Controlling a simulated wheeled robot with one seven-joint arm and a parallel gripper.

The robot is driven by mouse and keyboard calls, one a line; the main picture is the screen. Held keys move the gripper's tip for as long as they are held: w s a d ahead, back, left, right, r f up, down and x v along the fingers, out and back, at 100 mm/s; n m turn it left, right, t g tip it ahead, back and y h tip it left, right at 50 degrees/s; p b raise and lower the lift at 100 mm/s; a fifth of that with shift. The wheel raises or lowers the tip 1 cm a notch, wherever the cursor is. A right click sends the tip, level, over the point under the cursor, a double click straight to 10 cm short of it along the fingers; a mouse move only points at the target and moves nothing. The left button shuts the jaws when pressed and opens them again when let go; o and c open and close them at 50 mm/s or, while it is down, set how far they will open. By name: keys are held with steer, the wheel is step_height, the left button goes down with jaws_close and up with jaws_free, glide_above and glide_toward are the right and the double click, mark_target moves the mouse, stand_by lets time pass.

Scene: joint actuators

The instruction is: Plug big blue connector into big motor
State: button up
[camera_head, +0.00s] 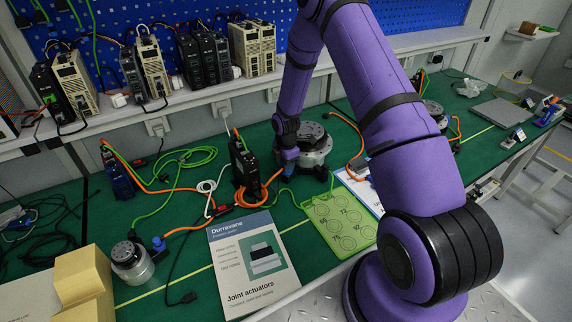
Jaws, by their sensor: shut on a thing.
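The big motor (314,152), a silver cylinder with a black top, stands on the green bench near the middle of the camera_head view. My gripper (289,156) is low at its left side, at the end of my purple arm. It is shut on the big blue connector (291,156), of which only a small dark-blue part shows against the motor's left side. An orange cable runs from that spot toward the black drive unit (244,163) on the left. The fingertips are too small and dark to make out, and I cannot tell whether the connector is seated.
A smaller motor (132,264) with a blue connector (158,244) stands at front left. A Durravane booklet (250,262) and a light-green numbered tray (341,222) lie in front. Loose cables cover the left bench. A shelf (200,92) with drive units runs behind.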

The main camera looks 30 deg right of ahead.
steer(key=o, duration=0.9)
steer(key=shift+o, duration=0.2)
step_height(320, 180, up, 11)
steer(key=s+a+r+m+t, duration=0.1)
steer(key=s+a+r+m, duration=0.2)
steer(key=r, duration=0.6)
steer(key=s+r+m+t+h, duration=0.1)
steer(key=s+r+m, duration=0.3)
steer(key=r, duration=0.5)
steer(key=s+a+r+m, duration=0.2)
steer(key=s+r, duration=0.3)
steer(key=r, duration=0.4)
steer(key=s+a+r+m+t, duration=0.1)
steer(key=s+r+m, duration=0.2)
steer(key=s, duration=0.4)
steer(key=s+a+r+m+t, duration=0.1)
steer(key=s+r+m, duration=0.2)
steer(key=s, duration=0.5)
steer(key=s+a+r+m+t+y, duration=0.1)
steer(key=s+r+m, duration=0.2)
steer(key=s, duration=0.5)
steer(key=shift+s+a+r+m, duration=0.25)
steer(key=shift+a+r+m, duration=0.05)
steer(key=shift+r, duration=0.25)
